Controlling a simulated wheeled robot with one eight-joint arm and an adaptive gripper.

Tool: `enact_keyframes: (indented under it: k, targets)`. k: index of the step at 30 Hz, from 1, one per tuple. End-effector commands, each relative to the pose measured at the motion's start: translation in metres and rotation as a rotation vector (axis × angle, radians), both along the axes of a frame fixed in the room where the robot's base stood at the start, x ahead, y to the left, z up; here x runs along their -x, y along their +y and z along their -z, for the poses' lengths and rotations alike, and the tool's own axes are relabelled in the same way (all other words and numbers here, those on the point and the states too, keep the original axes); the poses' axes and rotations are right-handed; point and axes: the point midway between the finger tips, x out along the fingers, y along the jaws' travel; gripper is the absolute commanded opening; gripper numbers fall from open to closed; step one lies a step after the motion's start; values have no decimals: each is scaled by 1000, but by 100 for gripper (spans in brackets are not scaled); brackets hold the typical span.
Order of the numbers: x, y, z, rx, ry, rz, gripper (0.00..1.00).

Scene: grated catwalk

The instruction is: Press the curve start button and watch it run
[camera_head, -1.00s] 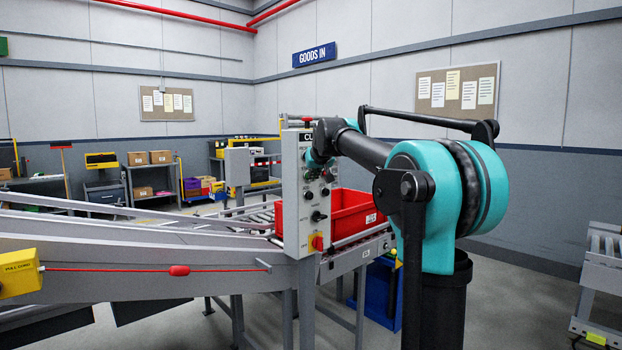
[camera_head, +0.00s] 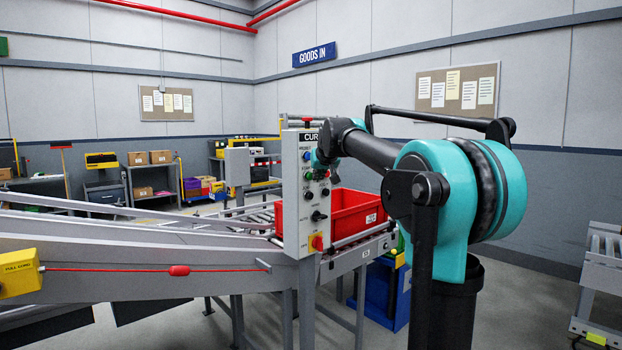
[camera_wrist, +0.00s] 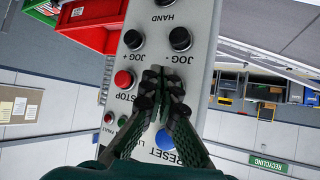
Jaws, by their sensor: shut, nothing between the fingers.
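The grey control panel (camera_head: 303,200) stands upright at the conveyor's side, its partly covered label reading "CUR". What looks like a green button (camera_head: 308,176) sits below the blue reset button (camera_head: 307,155). In the wrist view, which is upside down, my gripper (camera_wrist: 163,76) is shut and empty, its fingertips over the panel face. They lie beside the red STOP button (camera_wrist: 124,79), between the blue RESET button (camera_wrist: 165,139) and the black JOG buttons (camera_wrist: 180,38). The fingers hide the spot beside STOP, and no start button shows there. I cannot tell whether the tips touch the panel.
A red tote (camera_head: 357,212) sits on the rollers behind the panel. A red emergency stop (camera_head: 317,242) is low on the panel. A red pull cord (camera_head: 120,269) runs along the conveyor from a yellow box (camera_head: 18,273).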

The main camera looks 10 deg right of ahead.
Motion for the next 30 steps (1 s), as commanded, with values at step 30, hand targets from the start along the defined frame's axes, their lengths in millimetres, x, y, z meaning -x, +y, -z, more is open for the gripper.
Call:
enact_keyframes:
  k: [30]
  targets:
    - [41, -30, 0, 0, 0, 0, 0]
